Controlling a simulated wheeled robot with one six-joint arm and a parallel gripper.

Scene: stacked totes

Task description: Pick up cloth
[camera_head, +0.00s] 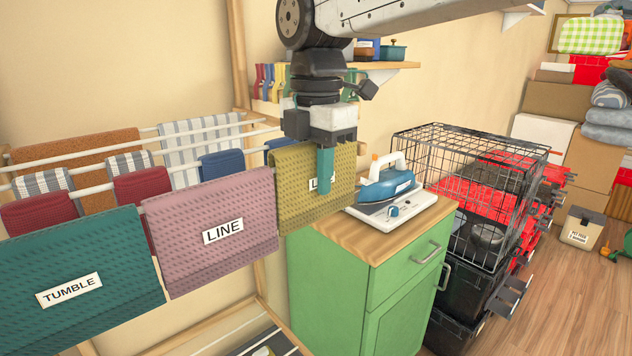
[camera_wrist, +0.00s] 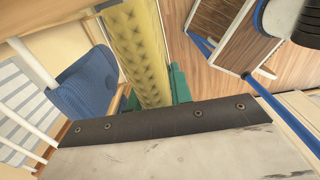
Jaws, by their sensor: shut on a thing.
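A yellow textured cloth (camera_head: 296,196) hangs over the right end of the drying rack's front rail. Its white label is partly hidden by my gripper. My gripper (camera_head: 325,170) points down at the cloth's right part, with one teal finger in front of it. In the wrist view the yellow cloth (camera_wrist: 138,50) runs between the two teal fingers (camera_wrist: 158,92), which are shut on it. The cloth still lies along the rail line; whether it is lifted off is unclear.
A pink cloth (camera_head: 212,228) labelled LINE and a green cloth (camera_head: 80,285) labelled TUMBLE hang to the left. Smaller cloths hang behind. A blue iron (camera_head: 386,186) stands on the green cabinet (camera_head: 345,290) at right. A wire crate (camera_head: 470,190) stands beyond it.

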